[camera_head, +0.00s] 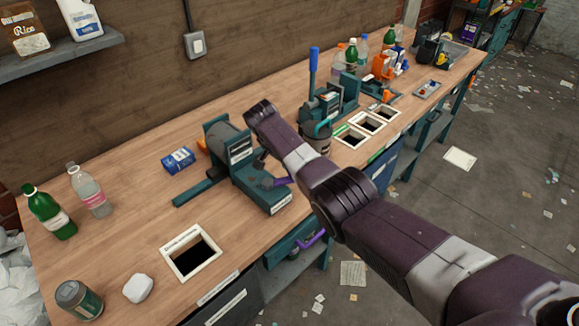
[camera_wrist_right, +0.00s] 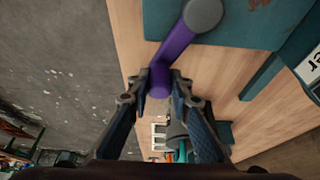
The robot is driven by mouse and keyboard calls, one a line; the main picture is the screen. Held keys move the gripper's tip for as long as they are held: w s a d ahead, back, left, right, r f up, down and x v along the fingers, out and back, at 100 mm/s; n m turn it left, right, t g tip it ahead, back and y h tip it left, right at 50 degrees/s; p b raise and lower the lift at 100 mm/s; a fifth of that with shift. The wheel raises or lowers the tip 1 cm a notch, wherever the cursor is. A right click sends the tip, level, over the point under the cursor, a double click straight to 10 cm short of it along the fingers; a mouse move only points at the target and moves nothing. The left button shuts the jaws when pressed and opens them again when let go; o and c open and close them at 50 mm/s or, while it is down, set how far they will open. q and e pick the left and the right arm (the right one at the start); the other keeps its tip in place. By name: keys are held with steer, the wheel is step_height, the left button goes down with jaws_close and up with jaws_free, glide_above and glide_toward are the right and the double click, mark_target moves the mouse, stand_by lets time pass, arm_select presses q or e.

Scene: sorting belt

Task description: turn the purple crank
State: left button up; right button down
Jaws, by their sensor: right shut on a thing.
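The purple crank (camera_wrist_right: 178,45) shows in the wrist view as a purple arm running from a grey round hub on a teal machine to a rounded handle end. My right gripper (camera_wrist_right: 160,84) has its two fingers on either side of that handle end and is shut on it. In the head view the crank (camera_head: 281,182) is a small purple piece at the right side of the teal and grey machine (camera_head: 272,200) on the workbench. My right arm reaches over the machine from the lower right and hides part of it. My left gripper is not in view.
A blue box (camera_head: 178,160) lies behind the machine. A square bin opening (camera_head: 171,243), a white lump (camera_head: 138,288), a can (camera_head: 78,299) and bottles (camera_head: 48,210) are to the left. A second teal machine with a blue lever (camera_head: 314,70) stands further right.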

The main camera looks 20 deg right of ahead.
steer(key=shift+s+a+m+g+b, duration=0.1)
steer(key=shift+s+m+g+b, duration=0.3)
steer(key=shift+s+m, duration=0.6)
steer(key=shift+w+r+m, duration=0.1)
steer(key=shift+w+m, duration=0.05)
steer(key=shift+m, duration=0.15)
steer(key=c, duration=1.7)
jaws_free()
steer(key=shift+c, duration=0.2)
steer(key=v, duration=1.2)
steer(key=shift+a, duration=0.2)
